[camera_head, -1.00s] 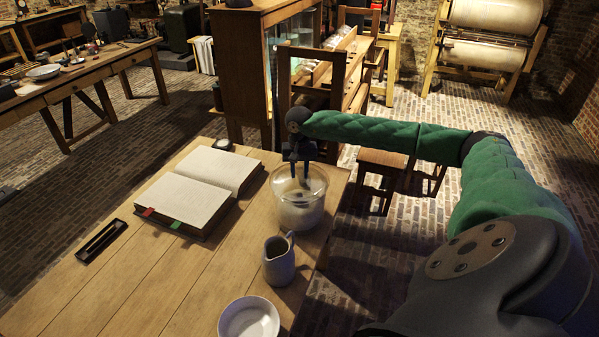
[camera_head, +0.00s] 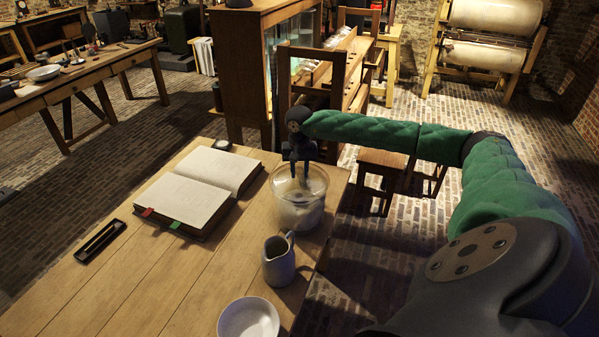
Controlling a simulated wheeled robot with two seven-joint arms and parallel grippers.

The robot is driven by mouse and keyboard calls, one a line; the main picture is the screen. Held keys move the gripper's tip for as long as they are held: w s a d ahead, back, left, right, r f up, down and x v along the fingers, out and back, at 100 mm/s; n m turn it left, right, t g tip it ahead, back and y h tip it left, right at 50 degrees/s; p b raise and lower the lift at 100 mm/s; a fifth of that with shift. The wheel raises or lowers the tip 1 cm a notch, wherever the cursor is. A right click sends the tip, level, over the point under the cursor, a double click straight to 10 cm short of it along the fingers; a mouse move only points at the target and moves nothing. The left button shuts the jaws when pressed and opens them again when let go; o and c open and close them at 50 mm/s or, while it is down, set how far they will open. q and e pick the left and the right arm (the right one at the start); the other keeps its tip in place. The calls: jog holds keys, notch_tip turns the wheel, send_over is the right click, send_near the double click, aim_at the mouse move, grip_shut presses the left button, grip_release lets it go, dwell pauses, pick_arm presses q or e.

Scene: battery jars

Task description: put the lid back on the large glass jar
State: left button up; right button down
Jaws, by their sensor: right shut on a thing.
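The large glass jar (camera_head: 299,213) stands upright on the wooden table near its right edge, with pale contents low inside. My right gripper (camera_head: 300,184) reaches down from above at the jar's mouth, with its fingertips at about rim height or just inside. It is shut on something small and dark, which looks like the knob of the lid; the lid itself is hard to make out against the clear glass. I cannot tell whether the lid rests on the rim. My left gripper is not in view.
A grey jug (camera_head: 278,262) stands close in front of the jar, with a white bowl (camera_head: 248,319) nearer the front. An open book (camera_head: 197,190) and a dark pen tray (camera_head: 100,240) lie to the left. A wooden cabinet (camera_head: 243,65) stands behind the table.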

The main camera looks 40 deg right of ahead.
jog(key=shift+f+b, duration=0.15)
jog(key=shift+b, duration=0.8)
dwell(1.5)
jog(key=c, duration=0.6)
grip_release()
jog(key=shift+o, duration=0.2)
jog(key=shift+r+p, duration=0.6)
jog(key=shift+r, duration=2.9)
grip_shut()
